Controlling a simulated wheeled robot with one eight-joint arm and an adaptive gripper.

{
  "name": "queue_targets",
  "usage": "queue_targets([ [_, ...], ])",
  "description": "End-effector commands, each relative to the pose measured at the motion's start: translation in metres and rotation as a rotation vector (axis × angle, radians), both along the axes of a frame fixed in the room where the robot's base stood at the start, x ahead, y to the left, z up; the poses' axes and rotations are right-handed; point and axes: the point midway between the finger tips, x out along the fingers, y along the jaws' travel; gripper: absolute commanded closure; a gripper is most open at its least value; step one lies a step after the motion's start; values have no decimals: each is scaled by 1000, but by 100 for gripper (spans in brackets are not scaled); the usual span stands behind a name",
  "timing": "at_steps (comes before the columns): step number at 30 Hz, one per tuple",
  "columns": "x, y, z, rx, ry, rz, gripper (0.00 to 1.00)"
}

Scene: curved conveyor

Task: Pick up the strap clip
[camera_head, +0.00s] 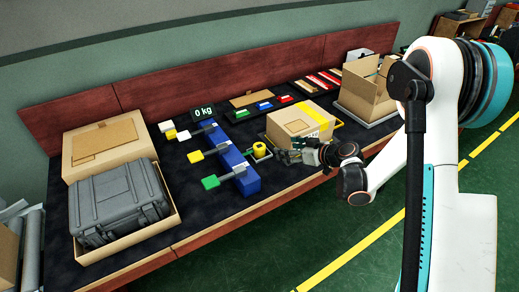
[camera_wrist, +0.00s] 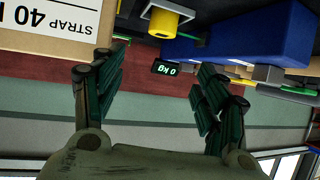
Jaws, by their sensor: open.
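No object is plainly recognisable as the strap clip, and I cannot tell which item it is. A yellow cylinder (camera_head: 259,149) stands on a small pale plate beside a blue block (camera_head: 238,165). In the wrist view the yellow cylinder (camera_wrist: 171,20) shows at the top, with the blue block (camera_wrist: 255,35) to its right. My gripper (camera_head: 292,152) is at the front of the bench, right of the cylinder and in front of a cardboard box (camera_head: 290,126). In the wrist view my gripper (camera_wrist: 160,78) has its dark fingers spread apart, with nothing between them.
The box label (camera_wrist: 50,25) reads "STRAP 40" in the wrist view. Colored tabs with dark ends lie against the blue block. A display (camera_head: 203,111) reads 0 kg. A grey case (camera_head: 118,203) sits at left; an open carton (camera_head: 365,92) stands at right. The dark front bench area is clear.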

Motion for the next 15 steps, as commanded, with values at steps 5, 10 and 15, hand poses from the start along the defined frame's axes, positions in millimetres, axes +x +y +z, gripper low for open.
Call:
queue_targets([
  [5, 4, 3, -22, 15, -45, 24, 33],
  [10, 9, 10, -32, 20, -60, 32, 33],
  [15, 27, 31, -45, 19, -61, 34, 33],
])
